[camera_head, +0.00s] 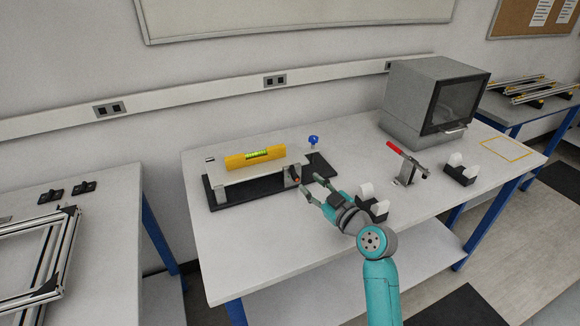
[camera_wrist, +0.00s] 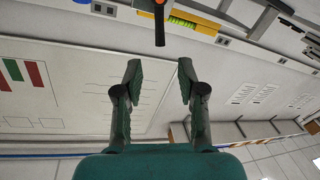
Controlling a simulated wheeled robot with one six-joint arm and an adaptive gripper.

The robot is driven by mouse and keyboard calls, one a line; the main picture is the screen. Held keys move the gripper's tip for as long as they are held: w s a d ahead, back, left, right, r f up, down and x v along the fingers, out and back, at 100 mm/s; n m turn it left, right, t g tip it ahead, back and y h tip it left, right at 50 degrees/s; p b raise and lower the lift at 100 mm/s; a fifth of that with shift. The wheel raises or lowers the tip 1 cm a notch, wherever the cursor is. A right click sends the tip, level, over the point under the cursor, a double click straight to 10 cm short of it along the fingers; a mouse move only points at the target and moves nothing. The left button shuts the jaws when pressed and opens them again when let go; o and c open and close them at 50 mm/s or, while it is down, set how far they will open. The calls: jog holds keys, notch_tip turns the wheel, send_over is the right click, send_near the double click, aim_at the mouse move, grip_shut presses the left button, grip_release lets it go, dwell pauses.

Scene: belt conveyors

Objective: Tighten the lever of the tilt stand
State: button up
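The tilt stand (camera_head: 219,181) is on the table, with a pale tilting plate on a black base and a yellow spirit level (camera_head: 240,162) on top. Its lever (camera_head: 295,173) is at the stand's right end, small in the head view. In the wrist view, a dark rod with an orange hub, which looks like the lever (camera_wrist: 160,28), lies beyond the gap between my fingertips. My gripper (camera_head: 314,187) is open and empty, just right of the lever and apart from it. Both fingers show in the wrist view (camera_wrist: 160,74). The level (camera_wrist: 195,22) also shows there.
A blue knob (camera_head: 313,141) stands behind the stand's right end. A red-handled clamp (camera_head: 405,158), white blocks in dark holders (camera_head: 461,170) and a grey box-shaped machine (camera_head: 410,97) are to the right. The table front left of my arm is clear.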

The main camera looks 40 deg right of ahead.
aim_at(294, 170)
jog(key=w, duration=0.9)
jog(key=shift+w+d, duration=0.35)
grip_shut()
